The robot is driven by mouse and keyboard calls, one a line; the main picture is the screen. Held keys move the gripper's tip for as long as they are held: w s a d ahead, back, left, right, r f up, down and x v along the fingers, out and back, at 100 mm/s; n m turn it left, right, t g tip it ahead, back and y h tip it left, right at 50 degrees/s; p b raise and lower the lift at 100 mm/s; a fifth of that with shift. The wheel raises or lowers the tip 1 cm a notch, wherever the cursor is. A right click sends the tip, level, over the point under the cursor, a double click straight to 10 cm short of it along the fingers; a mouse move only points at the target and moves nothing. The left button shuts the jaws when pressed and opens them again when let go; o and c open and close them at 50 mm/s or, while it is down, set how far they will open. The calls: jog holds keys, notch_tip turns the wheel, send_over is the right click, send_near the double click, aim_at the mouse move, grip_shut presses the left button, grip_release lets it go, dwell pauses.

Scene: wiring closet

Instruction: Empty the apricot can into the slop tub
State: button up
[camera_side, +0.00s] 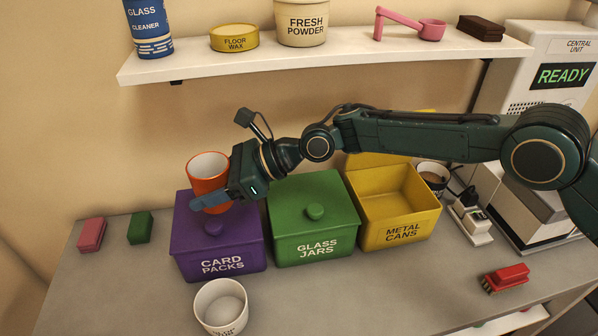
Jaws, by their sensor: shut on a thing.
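An orange can (207,168), pale inside, is in the jaws of my gripper (212,196), which is shut on it. The can is nearly upright with its mouth up, above the back of the purple bin. Its contents do not show from here, and my gripper hides part of its lower side. A white round tub (221,309) stands open at the front of the counter, below and in front of the can. Its lettering is too small to read, and its inside looks pale.
Lidded purple (218,243) and green (315,222) bins and an open yellow bin (400,208) stand in a row. A cup with brown contents (433,179) is behind right. Sponges (92,233) lie left, a red brush (506,278) right. A shelf (320,57) overhangs; the front middle counter is clear.

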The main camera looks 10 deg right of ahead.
jog(key=shift+r, duration=0.15)
jog(key=shift+s+r+n+t, duration=0.15)
jog(key=shift+r+n+t, duration=0.2)
jog(key=shift+n+t, duration=0.4)
jog(key=shift+s+a+f+n+t+h, duration=0.1)
jog(key=shift+s+f+n+t+h, duration=0.15)
jog(key=shift+n, duration=0.3)
jog(key=shift+f+n+t+h, duration=0.15)
jog(key=shift+f+n+t, duration=0.15)
jog(key=shift+n, duration=0.2)
jog(key=shift+s+a+f+n+t, duration=0.1)
jog(key=shift+s+f+n+t, duration=0.25)
jog(key=shift+n, duration=0.2)
jog(key=shift+s+a+f+n+t, duration=0.1)
jog(key=shift+f+n+t, duration=0.15)
jog(key=shift+n+t, duration=0.25)
jog(key=shift+s+n+t, duration=0.55)
jog(key=shift+n+t, duration=0.2)
jog(key=shift+n, duration=0.3)
jog(key=shift+s+a+r+n+t, duration=0.15)
jog(key=shift+n+t, duration=0.2)
jog(key=shift+n, duration=0.25)
jog(key=shift+s+d+r+n+t, duration=0.15)
jog(key=shift+n+t, duration=0.2)
jog(key=shift+n, duration=0.25)
jog(key=shift+a, duration=0.1)
